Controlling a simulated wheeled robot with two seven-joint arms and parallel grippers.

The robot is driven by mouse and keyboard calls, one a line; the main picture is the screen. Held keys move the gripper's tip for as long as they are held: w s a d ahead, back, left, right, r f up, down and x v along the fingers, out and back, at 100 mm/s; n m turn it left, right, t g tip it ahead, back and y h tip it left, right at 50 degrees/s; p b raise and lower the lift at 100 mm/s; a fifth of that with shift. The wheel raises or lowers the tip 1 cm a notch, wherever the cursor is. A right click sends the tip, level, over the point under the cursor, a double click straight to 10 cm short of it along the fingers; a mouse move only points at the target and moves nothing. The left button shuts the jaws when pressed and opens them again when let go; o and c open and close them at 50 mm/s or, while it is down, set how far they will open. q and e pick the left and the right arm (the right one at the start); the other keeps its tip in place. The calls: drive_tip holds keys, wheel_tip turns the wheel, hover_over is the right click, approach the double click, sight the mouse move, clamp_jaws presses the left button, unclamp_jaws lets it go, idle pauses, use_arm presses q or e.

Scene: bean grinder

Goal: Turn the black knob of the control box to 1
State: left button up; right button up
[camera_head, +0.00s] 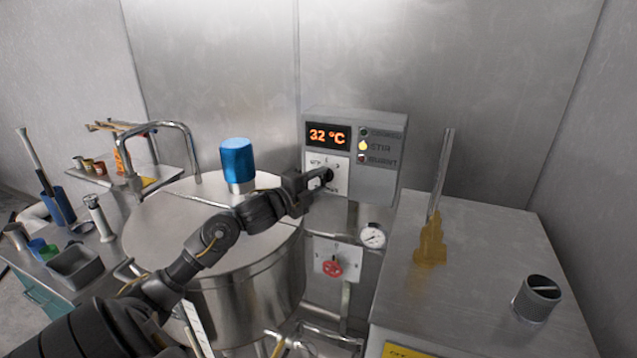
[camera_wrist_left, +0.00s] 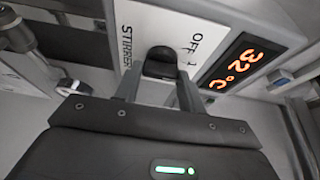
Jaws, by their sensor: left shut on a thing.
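The grey control box (camera_head: 385,135) is on the back wall, with an orange display (camera_head: 328,136) reading 32 °C and a lit yellow lamp (camera_head: 363,146) by STIR. Its black knob (camera_wrist_left: 162,62) sits on a white plate marked STIRRER, OFF and 1 in the left wrist view. My left gripper (camera_wrist_left: 158,88) is shut on the knob, one finger on each side. In the head view the gripper (camera_head: 318,180) reaches the plate from the left and partly covers the knob. The knob's pointer direction cannot be told. My right gripper is not in view.
A large steel vat (camera_head: 170,225) with a blue-capped motor (camera_head: 237,162) stands under my left arm. A gauge (camera_head: 372,236) and red valve (camera_head: 332,268) are below the box. A steel counter (camera_head: 480,230) is at the right.

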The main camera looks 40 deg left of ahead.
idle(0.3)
use_arm(q)
drive_tip(key=o, duration=1)
drive_tip(key=shift+s+f+b, duration=0.15)
drive_tip(key=shift+s+b, duration=0.15)
drive_tip(key=shift+s, duration=0.15)
drive_tip(key=s+b, duration=0.1)
drive_tip(key=s, duration=0.2)
drive_tip(key=s+b, duration=0.1)
drive_tip(key=s, duration=0.6)
drive_tip(key=shift+a+b, duration=0.3)
drive_tip(key=shift+b, duration=0.1)
